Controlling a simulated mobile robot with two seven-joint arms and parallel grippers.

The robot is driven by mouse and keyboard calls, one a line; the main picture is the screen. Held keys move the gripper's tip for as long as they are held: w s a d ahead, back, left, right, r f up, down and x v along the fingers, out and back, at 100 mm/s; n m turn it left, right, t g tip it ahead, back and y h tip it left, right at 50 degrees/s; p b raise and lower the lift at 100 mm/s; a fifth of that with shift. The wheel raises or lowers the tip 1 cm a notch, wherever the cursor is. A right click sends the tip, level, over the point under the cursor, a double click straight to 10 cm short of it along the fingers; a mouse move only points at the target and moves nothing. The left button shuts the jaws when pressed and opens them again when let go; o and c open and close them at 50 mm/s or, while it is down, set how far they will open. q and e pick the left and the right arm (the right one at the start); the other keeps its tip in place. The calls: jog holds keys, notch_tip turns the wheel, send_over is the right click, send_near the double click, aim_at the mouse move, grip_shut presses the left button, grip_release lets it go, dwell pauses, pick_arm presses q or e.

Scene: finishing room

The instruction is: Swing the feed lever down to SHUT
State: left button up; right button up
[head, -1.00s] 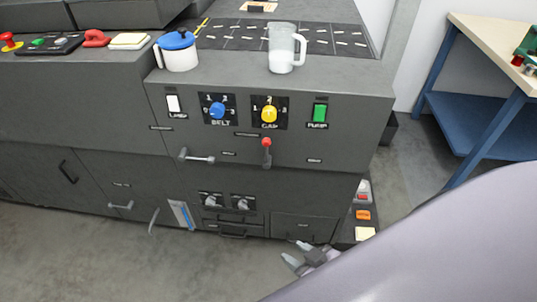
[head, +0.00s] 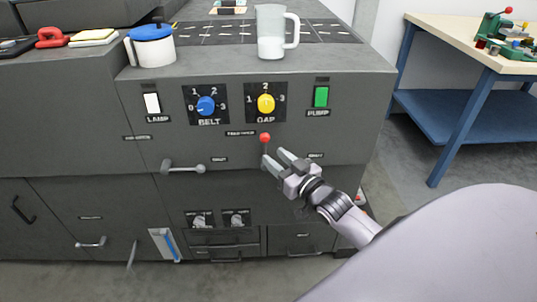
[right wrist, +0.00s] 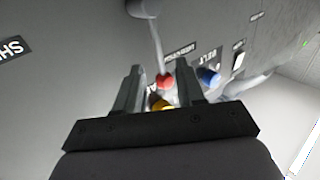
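The feed lever's red ball knob (head: 265,138) is on the front of the dark grey machine, on a thin shaft that stands up from its pivot. My right gripper (head: 273,156) is just below and to the right of the knob in the head view, its fingers open and covering the lower shaft and pivot. In the right wrist view the red knob (right wrist: 165,81) shows between the two open fingers (right wrist: 160,68); I cannot tell whether they touch it. A SHUT label (right wrist: 10,48) shows at the left there. My left gripper is not in view.
Above the lever are the blue BELT knob (head: 206,105), yellow GAP knob (head: 266,103) and green PUMP switch (head: 321,96). A grey handle (head: 184,168) juts out left. A workbench (head: 455,33) is at the right.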

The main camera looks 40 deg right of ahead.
aim_at(266, 150)
jog(key=shift+w, duration=2)
grip_shut()
